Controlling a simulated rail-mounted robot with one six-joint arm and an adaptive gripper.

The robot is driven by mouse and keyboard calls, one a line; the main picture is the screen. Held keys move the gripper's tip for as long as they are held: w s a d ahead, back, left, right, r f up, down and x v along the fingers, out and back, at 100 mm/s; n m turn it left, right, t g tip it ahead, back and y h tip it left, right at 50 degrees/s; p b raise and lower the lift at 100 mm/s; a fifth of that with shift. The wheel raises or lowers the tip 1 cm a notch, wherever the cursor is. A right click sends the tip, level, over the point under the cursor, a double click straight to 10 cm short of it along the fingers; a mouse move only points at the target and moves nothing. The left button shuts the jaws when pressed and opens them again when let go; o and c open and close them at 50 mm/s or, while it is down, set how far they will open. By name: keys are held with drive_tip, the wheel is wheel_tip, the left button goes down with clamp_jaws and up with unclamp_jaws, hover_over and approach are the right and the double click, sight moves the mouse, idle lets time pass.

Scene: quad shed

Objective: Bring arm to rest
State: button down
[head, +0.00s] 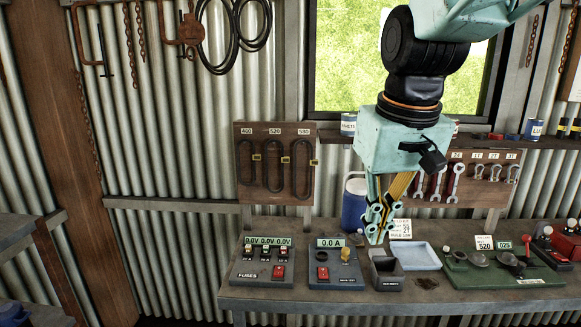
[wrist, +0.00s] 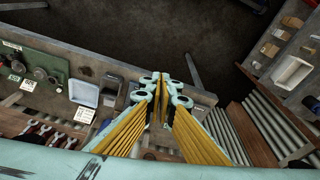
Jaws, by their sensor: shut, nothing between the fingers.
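My gripper (head: 375,238) hangs from my arm in the right half of the head view, pointing down above the workbench (head: 330,297). Its teal fingertips with yellow inner parts are together, with nothing held between them. In the head view it is just above and in front of a small dark bin (head: 387,282) and overlaps part of it. In the wrist view the shut gripper (wrist: 162,95) also shows, with the bench edge and dark floor beyond it.
A fuse panel (head: 262,264), a meter box (head: 335,265), a pale blue tray (head: 416,256) and a green board (head: 500,268) stand on the bench. A blue jug (head: 354,205) is behind the gripper. Wrenches (head: 455,180) hang on the back wall below a shelf.

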drive_tip(key=s+d+f+m+b, duration=0.1)
drive_tip(key=s+d+f, duration=0.1)
drive_tip(key=s, duration=1)
drive_tip(key=s+d+f+t+b, duration=0.1)
drive_tip(key=s+d+f+b, duration=0.1)
drive_tip(key=s, duration=1)
drive_tip(key=shift+s+d+f+m+b, duration=0.2)
drive_tip(key=shift+d+f+m+b, duration=0.1)
drive_tip(key=shift+d+f+m, duration=0.15)
